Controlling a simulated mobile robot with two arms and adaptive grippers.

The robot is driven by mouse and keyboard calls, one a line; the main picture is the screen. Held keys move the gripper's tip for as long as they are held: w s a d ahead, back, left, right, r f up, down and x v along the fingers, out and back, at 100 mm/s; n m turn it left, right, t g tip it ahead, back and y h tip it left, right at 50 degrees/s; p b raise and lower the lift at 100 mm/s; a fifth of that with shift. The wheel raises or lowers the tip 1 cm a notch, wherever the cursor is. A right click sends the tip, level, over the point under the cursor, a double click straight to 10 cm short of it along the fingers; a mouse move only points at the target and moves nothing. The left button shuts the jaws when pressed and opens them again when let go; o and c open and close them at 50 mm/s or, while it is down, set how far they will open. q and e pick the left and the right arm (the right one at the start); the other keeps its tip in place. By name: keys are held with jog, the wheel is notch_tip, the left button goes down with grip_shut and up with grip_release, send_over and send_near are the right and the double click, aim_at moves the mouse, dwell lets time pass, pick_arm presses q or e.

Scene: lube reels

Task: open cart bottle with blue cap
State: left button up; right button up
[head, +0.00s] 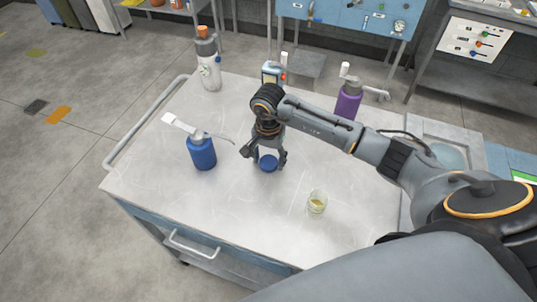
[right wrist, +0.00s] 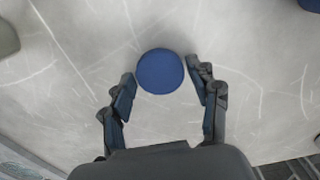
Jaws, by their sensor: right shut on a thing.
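A round blue cap (head: 268,163) shows on the cart top, under my right gripper (head: 268,152). In the right wrist view the blue cap (right wrist: 160,71) is seen from above, between the fingertips of my right gripper (right wrist: 165,88). Whether a bottle body is under the cap is hidden from both views. The arm points down at the middle of the cart (head: 150,190). My left gripper is not in view.
A blue bottle with a spout (head: 202,152) stands left of the gripper. A white bottle with an orange top (head: 208,65) and a purple bottle (head: 348,100) stand farther back. The front left of the cart is clear.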

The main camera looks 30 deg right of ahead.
aim_at(268, 162)
jog(key=shift+f+b, duration=0.25)
jog(key=shift+b, duration=0.1)
jog(key=o, duration=1.3)
jog(key=shift+r, duration=0.1)
jog(key=shift+r+p, duration=0.15)
jog(key=shift+p, duration=0.15)
notch_tip(268, 162, up, 12)
jog(key=b, duration=0.4)
